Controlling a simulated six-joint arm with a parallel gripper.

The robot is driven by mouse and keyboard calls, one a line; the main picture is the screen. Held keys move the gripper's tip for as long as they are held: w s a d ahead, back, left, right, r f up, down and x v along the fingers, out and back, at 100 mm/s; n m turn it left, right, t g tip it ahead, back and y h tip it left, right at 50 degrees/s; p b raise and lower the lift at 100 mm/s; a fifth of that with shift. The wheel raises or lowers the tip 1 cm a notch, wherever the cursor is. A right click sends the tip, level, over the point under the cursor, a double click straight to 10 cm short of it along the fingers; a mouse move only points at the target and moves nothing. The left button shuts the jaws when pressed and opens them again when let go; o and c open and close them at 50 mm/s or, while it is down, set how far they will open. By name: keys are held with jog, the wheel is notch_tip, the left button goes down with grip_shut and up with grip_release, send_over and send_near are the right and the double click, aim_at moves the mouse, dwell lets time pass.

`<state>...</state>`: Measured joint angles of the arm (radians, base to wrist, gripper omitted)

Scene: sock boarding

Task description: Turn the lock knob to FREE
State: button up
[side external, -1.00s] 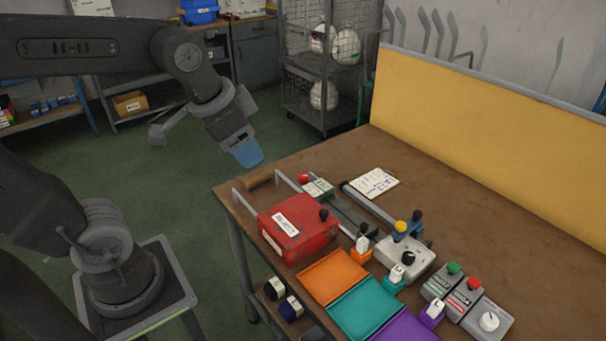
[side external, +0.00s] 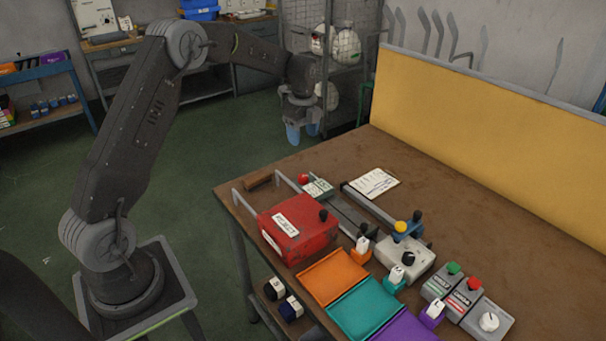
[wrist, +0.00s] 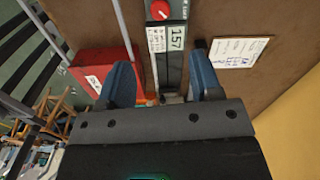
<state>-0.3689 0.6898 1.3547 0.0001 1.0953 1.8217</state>
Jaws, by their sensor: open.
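A round red knob (side external: 303,179) with a pale pointer mark sits at the far-left end of a grey rail on the bench. In the wrist view the red knob (wrist: 160,10) is at the top edge, beyond my fingertips. I cannot read any lock or FREE lettering, so I cannot confirm which setting it points to. My gripper (side external: 303,132) hangs above and behind the bench's far-left corner, apart from the knob. Its two blue fingers are open and empty, and they also show in the wrist view (wrist: 161,72).
A small display reading 157 (wrist: 176,38) sits beside the knob. A red box (side external: 298,228), a wooden-handled tool (side external: 259,181) and a paper sheet (side external: 374,183) lie around it. A yellow panel (side external: 490,140) stands behind.

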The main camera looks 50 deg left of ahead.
aim_at(303, 176)
notch_tip(303, 176, down, 14)
jog(key=shift+r, duration=0.1)
dwell(0.4)
